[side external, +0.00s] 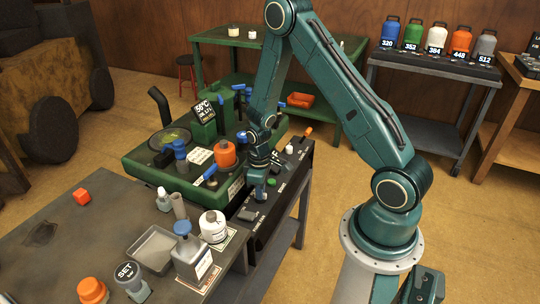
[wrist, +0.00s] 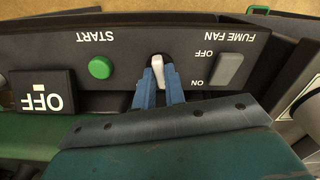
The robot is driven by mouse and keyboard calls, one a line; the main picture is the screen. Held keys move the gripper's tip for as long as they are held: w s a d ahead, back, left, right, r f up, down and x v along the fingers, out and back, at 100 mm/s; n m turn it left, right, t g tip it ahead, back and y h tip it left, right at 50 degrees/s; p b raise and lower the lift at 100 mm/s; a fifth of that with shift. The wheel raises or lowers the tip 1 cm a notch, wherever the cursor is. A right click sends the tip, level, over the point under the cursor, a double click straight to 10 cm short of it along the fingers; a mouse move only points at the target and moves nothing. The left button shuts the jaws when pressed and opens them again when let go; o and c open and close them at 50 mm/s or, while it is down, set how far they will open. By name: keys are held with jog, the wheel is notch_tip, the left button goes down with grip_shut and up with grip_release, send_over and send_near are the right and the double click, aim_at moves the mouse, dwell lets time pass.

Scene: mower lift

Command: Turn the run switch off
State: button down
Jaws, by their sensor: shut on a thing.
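A white switch lever (wrist: 157,64) stands on the dark control panel (wrist: 130,45), between the green START button (wrist: 100,68) and the grey FUME FAN rocker (wrist: 229,68). I take it for the run switch; its own label is hidden. My gripper (wrist: 158,79) has its blue fingers on both sides of the lever and is shut on it. In the side view my gripper (side external: 259,191) reaches down to the panel (side external: 275,207), beside the green button (side external: 271,182), and hides the lever.
A black plate reading OFF (wrist: 42,95) sits beside the START button. The green machine (side external: 150,167) with an orange cap (side external: 225,153) stands left of my gripper. A grey bench (side external: 50,230) at the front left holds bottles and a tray (side external: 137,244).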

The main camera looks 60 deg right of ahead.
jog(key=shift+n, duration=1.7)
jog(key=c, duration=1.5)
grip_release()
jog(key=shift+o, duration=0.2)
jog(key=shift+r, duration=0.1)
notch_tip(320, 180, up, 14)
